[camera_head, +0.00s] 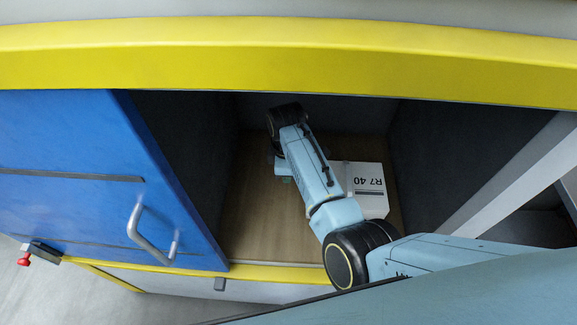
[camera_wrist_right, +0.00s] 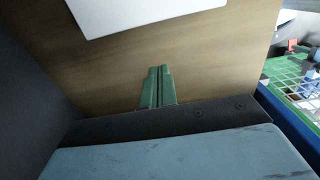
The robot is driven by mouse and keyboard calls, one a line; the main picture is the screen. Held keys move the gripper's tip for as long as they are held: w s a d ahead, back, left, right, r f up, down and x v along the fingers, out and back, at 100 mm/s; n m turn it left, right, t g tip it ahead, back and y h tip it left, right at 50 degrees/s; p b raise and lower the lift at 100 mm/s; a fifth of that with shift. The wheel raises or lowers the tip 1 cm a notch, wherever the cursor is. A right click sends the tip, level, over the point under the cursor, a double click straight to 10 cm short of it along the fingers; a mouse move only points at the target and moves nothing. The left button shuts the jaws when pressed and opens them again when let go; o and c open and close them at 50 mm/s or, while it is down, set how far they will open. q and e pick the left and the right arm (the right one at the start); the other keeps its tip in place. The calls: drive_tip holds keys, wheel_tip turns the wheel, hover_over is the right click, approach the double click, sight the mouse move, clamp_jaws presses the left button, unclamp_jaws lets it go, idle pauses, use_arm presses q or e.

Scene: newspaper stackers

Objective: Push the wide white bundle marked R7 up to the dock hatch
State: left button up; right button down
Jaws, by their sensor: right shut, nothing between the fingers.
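The wide white bundle marked R7 40 (camera_head: 366,186) lies flat on the wooden floor of a dark-walled compartment, its print upside down in the head view. My right forearm covers its left side. In the right wrist view, a white edge of the bundle (camera_wrist_right: 140,12) shows at the top. My right gripper (camera_wrist_right: 158,70) is shut and empty, its green fingers over bare wood, apart from the bundle. In the head view it is mostly hidden by my wrist. I cannot tell for sure which part is the dock hatch. My left gripper is out of view.
A blue door (camera_head: 80,190) with a grey handle (camera_head: 140,228) stands at the left. A yellow rim (camera_head: 290,60) runs above the opening. Dark side walls (camera_head: 180,140) bound the compartment closely. Bare wooden floor (camera_head: 258,215) is clear left of my arm.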

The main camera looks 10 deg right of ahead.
wheel_tip(320, 180, down, 4)
drive_tip(key=shift+f+b, duration=0.15)
drive_tip(key=shift+b, duration=0.4)
drive_tip(key=d, duration=0.3)
drive_tip(key=shift+s+f+p, duration=0.2)
drive_tip(key=shift+s+p, duration=0.15)
drive_tip(key=shift+s, duration=0.05)
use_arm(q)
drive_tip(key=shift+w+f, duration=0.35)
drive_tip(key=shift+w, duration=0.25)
use_arm(e)
drive_tip(key=shift+s+d, duration=0.1)
drive_tip(key=shift+d, duration=0.35)
